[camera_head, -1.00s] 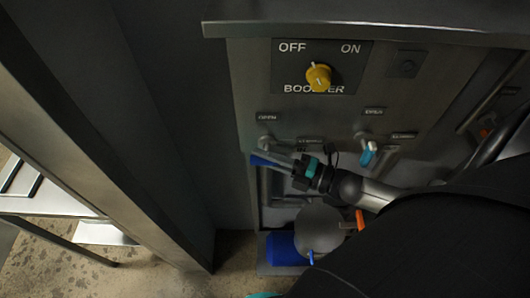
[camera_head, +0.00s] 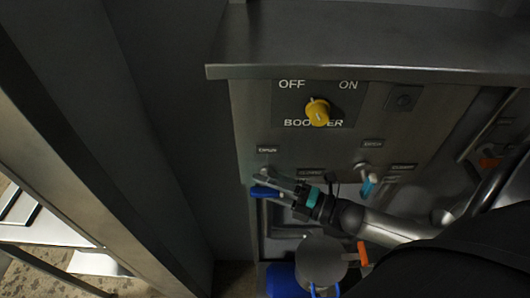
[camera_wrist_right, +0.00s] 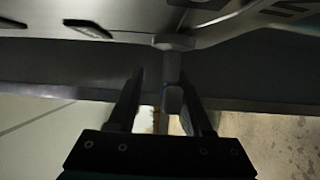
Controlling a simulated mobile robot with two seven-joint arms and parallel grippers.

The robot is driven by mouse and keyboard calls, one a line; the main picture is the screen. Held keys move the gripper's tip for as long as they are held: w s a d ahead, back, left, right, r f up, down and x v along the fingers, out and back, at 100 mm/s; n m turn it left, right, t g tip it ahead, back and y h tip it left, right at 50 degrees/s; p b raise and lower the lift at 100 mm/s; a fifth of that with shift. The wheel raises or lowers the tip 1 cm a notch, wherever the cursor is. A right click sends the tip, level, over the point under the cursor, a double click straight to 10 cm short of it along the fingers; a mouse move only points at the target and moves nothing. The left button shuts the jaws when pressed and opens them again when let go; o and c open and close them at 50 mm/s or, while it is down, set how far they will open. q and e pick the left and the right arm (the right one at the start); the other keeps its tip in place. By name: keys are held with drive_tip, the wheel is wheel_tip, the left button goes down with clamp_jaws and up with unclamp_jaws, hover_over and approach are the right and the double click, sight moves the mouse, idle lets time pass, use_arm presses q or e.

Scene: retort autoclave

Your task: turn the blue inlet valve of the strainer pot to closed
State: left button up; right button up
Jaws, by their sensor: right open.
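The blue inlet valve handle (camera_head: 265,192) sticks out from the panel, below the "OPEN" label (camera_head: 267,150) and left of the lower label, which is too small to read surely. It points roughly sideways to the left. My right gripper (camera_head: 272,182) is at this handle, with its fingers pointing left along the panel. In the right wrist view, the open fingers (camera_wrist_right: 163,80) stand on either side of the valve lever (camera_wrist_right: 172,95), apart from it as far as I can tell. My left gripper is not in view.
Above are the yellow booster knob (camera_head: 317,111) and a panel ledge (camera_head: 370,55). To the right is a second valve with a light-blue handle (camera_head: 368,186). Below are a grey round pot (camera_head: 322,258) and an orange handle (camera_head: 362,253). A metal post (camera_head: 95,150) stands left.

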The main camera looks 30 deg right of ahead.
sight(264, 188)
drive_tip(key=shift+o, duration=0.5)
drive_tip(key=r+p, duration=0.1)
drive_tip(key=r, duration=0.2)
drive_tip(key=r+p, duration=0.1)
drive_tip(key=r, duration=0.2)
drive_tip(key=w+r, duration=0.1)
drive_tip(key=r, duration=0.2)
drive_tip(key=shift+w+a+r+p, duration=0.1)
drive_tip(key=shift+r+p, duration=0.15)
drive_tip(key=shift+p, duration=0.15)
drive_tip(key=r, duration=0.2)
drive_tip(key=r+p, duration=0.1)
drive_tip(key=r, duration=0.2)
drive_tip(key=s+r+p, duration=0.1)
drive_tip(key=r, duration=0.2)
drive_tip(key=shift+s+r, duration=0.1)
drive_tip(key=shift+r, duration=0.1)
drive_tip(key=shift+c, duration=0.5)
drive_tip(key=shift+r, duration=0.65)
drive_tip(key=shift+f, duration=0.15)
